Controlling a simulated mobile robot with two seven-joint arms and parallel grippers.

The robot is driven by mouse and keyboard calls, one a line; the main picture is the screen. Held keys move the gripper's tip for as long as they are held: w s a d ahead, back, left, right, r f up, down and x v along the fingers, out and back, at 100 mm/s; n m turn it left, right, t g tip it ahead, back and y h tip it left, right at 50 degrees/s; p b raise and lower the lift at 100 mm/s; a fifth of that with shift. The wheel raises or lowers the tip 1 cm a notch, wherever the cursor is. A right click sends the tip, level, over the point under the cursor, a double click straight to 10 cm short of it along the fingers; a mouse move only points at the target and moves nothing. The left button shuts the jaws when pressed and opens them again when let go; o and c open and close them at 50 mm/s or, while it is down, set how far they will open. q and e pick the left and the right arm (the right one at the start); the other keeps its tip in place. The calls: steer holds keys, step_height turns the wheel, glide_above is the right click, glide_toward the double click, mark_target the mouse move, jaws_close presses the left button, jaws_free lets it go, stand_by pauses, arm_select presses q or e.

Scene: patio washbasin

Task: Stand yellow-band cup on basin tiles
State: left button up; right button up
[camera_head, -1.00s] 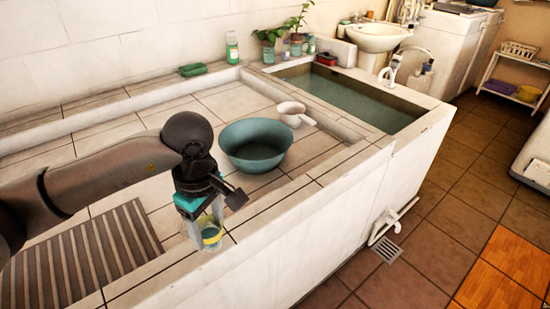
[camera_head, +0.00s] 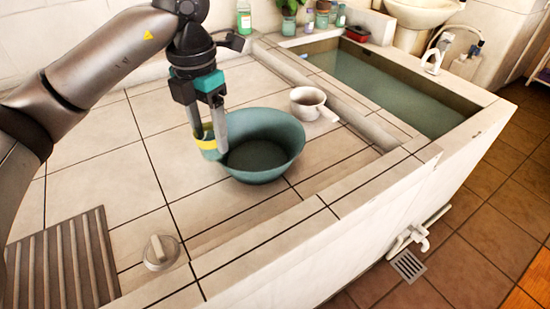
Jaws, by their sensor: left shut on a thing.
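The cup (camera_head: 211,154) is blue-green with a yellow band and is small in the head view. My left gripper (camera_head: 210,137) points down from above and is shut on it, with a finger on either side. The cup is just left of the teal bowl (camera_head: 262,172), overlapping its left rim in the picture. I cannot tell whether the cup touches the bowl or the tiles. The pale basin tiles (camera_head: 150,215) spread around and in front of it. My right gripper is out of view.
A white dipper (camera_head: 311,103) lies behind the bowl. A round knobbed stopper (camera_head: 161,252) and a ribbed grey board (camera_head: 66,262) are at front left. A water-filled trough (camera_head: 400,88) is at right. Tiles left of the cup are clear.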

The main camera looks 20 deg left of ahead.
arm_select(q)
steer(key=f, duration=0.2)
steer(key=b, duration=0.1)
steer(key=shift+s+f, duration=0.25)
steer(key=shift+f, duration=0.15)
steer(key=shift+f+b, duration=2.2)
steer(key=shift+f, duration=6.35)
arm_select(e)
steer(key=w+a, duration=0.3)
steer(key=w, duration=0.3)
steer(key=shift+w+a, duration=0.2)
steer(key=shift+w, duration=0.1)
arm_select(q)
steer(key=shift+f, duration=0.15)
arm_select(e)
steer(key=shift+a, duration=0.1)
